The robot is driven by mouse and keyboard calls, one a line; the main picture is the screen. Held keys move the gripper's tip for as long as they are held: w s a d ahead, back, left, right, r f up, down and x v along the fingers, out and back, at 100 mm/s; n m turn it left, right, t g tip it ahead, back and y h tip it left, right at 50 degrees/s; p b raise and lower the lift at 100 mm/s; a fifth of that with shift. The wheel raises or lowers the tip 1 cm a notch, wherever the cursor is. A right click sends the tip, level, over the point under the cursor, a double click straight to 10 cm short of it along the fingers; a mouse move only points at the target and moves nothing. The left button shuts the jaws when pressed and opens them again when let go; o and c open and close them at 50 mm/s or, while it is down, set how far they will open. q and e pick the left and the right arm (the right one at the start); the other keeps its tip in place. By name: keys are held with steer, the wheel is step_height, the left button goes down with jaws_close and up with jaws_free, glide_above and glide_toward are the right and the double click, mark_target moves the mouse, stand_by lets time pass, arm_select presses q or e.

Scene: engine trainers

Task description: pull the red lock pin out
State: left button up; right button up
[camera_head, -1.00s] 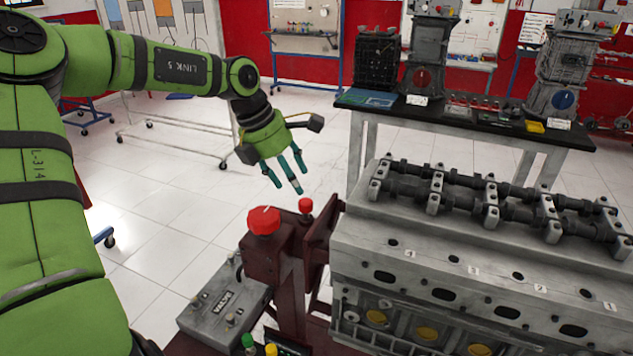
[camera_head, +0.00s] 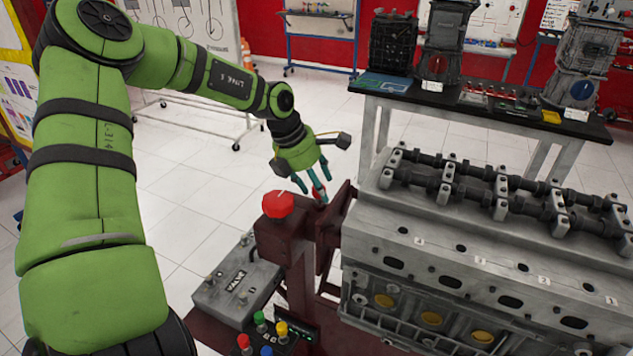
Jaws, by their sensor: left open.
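My right gripper is not in view.
A grey engine block (camera_head: 450,240) with camshafts on top stands close to the right of the stand. A grey valve box (camera_head: 237,285) and several coloured buttons (camera_head: 262,325) are at the front. A black-topped bench (camera_head: 480,110) with engine parts stands behind.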

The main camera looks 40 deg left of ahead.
arm_select(q)
jaws_close()
steer(key=shift+r, duration=0.1)
step_height(320, 180, up, 4)
steer(key=shift+r+p, duration=0.2)
steer(key=shift+p, duration=0.25)
steer(key=shift+w, duration=0.15)
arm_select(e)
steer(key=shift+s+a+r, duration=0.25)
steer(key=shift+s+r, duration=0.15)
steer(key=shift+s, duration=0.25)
arm_select(q)
jaws_free()
steer(key=shift+r, duration=0.1)
steer(key=shift+d, duration=0.1)
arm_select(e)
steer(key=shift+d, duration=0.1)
